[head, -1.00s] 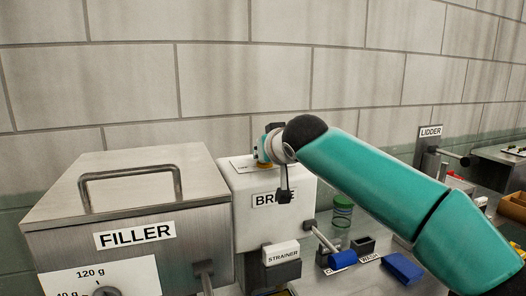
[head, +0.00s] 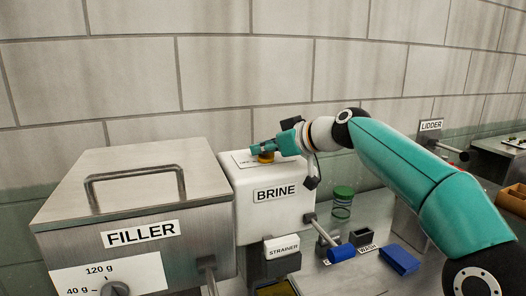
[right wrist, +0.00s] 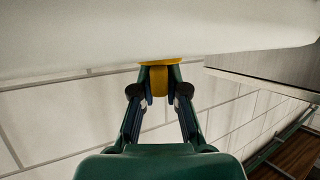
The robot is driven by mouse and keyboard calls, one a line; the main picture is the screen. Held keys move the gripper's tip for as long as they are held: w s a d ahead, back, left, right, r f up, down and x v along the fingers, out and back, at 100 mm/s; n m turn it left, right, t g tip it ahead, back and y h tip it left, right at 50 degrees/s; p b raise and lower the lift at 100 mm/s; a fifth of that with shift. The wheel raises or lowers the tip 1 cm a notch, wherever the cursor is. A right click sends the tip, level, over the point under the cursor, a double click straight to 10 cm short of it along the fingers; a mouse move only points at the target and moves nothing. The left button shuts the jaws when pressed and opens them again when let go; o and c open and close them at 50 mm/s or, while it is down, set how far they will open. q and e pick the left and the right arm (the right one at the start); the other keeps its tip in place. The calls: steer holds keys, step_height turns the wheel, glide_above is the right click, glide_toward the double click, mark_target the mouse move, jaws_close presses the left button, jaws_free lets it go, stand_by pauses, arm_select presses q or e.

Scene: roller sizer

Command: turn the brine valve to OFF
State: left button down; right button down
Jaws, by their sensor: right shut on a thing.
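The brine box is a white tank (head: 262,219) with a BRINE label, right of the filler in the head view. Its valve (head: 265,157) is a small yellow knob on the top, beside a white plate whose lettering is mostly covered. My right gripper (head: 257,150) reaches in from the right, lying nearly level over the tank top, and is shut on the valve. In the right wrist view the yellow valve (right wrist: 159,82) sits between the two fingertips, against the white tank (right wrist: 150,32). The valve's setting cannot be read. My left gripper is out of view.
The steel filler (head: 140,212) with its handle stands close on the left. The lidder (head: 431,130) stands farther right. The wall is behind.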

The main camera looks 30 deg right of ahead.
steer(key=shift+n+g+y, duration=0.5)
steer(key=shift+n+y, duration=0.5)
steer(key=c, duration=1.2)
jaws_free()
steer(key=v, duration=1.2)
steer(key=shift+f, duration=0.2)
